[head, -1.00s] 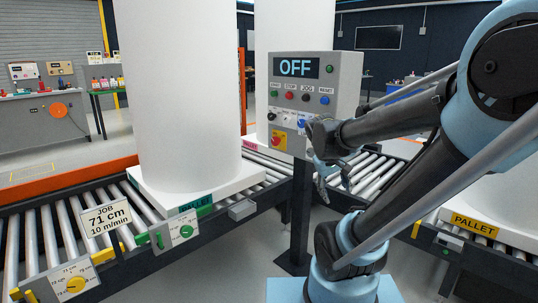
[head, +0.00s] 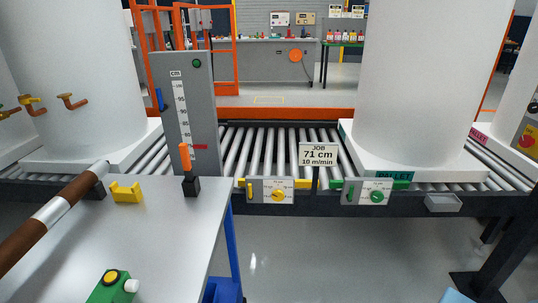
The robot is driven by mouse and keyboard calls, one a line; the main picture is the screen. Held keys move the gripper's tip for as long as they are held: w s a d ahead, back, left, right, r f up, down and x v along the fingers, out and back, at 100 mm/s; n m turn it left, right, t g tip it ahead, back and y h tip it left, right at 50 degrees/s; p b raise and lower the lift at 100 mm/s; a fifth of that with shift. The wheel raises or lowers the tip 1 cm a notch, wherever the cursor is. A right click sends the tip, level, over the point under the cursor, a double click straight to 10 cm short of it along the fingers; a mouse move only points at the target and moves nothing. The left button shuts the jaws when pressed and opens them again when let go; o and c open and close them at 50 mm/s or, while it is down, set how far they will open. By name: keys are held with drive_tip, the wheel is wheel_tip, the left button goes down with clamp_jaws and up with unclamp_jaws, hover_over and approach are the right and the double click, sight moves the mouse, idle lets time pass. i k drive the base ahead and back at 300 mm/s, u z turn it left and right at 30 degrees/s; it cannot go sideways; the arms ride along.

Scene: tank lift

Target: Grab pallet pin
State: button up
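My gripper is out of view. Nothing in view is labelled as the pallet pin, and I cannot tell for certain which part it is. A white pallet (head: 368,160) with a green "PALLET" label (head: 395,176) sits on the roller conveyor under a big white tank (head: 415,80). At its front is a small panel with a green knob (head: 376,196) and a green upright piece (head: 350,192). A similar panel with a yellow knob (head: 278,195) and a yellow piece (head: 248,190) is to its left.
A grey table (head: 150,240) fills the lower left. It carries a brown-handled rod (head: 50,212), a yellow cradle (head: 126,192), an orange-handled lever (head: 186,157) and a green button box (head: 110,288). A "cm" scale post (head: 183,110) stands behind. The floor (head: 320,260) right of the table is clear.

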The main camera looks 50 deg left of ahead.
sight(183, 147)
drive_tip(key=u, duration=1.55)
drive_tip(key=i, duration=1.4)
drive_tip(key=u, duration=2.45)
